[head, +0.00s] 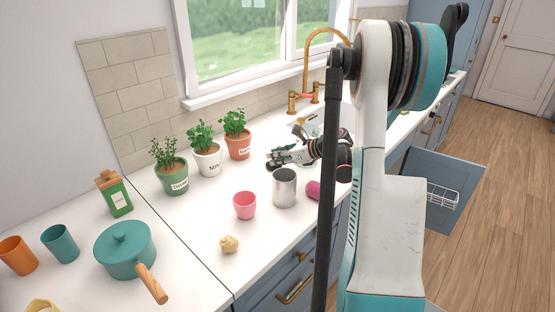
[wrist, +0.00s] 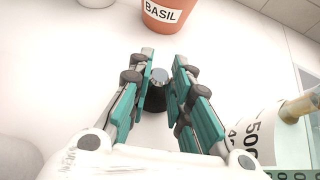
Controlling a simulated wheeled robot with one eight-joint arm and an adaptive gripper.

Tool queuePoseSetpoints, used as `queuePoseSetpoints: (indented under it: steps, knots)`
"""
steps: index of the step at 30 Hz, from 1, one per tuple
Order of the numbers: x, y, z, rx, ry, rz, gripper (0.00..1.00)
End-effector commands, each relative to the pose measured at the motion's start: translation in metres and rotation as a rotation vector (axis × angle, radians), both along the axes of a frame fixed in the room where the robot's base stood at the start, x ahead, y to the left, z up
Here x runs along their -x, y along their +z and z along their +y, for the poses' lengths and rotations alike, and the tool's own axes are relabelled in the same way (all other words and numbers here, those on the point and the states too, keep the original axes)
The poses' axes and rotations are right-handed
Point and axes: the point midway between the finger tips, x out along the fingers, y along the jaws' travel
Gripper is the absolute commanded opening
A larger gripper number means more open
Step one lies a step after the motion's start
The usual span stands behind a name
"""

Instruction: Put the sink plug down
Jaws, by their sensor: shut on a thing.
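The sink plug (wrist: 159,76) shows in the wrist view as a small piece with a silver knob and a dark lower part. It sits between the teal finger pads of my gripper (wrist: 162,68), which is shut on it. In the head view my gripper (head: 274,159) is low over the white worktop (head: 190,238), in front of the basil pot and left of the sink (head: 338,122).
The basil pot (wrist: 172,15) stands just beyond my fingertips. A white vessel marked 500 (wrist: 262,130) is close on the right in the wrist view. A metal can (head: 284,188), pink cup (head: 245,205) and magenta item (head: 313,190) stand nearer.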

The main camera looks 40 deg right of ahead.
Motion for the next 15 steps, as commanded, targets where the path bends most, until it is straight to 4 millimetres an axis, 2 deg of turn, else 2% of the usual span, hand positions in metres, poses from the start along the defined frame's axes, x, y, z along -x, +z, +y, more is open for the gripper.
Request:
queuePoseSetpoints:
  steps: [8, 9, 11, 15]
  knots:
    - [0.0001, -0.0013, 0.0002, 0.000, 0.000, 0.001, 0.00]
    - [0.0001, -0.0014, 0.0002, 0.000, 0.000, 0.001, 0.23]
    - [0.0001, -0.0009, 0.0002, 0.000, 0.000, 0.001, 0.37]
    - [0.0001, -0.0007, 0.0002, 0.000, 0.000, 0.001, 0.38]
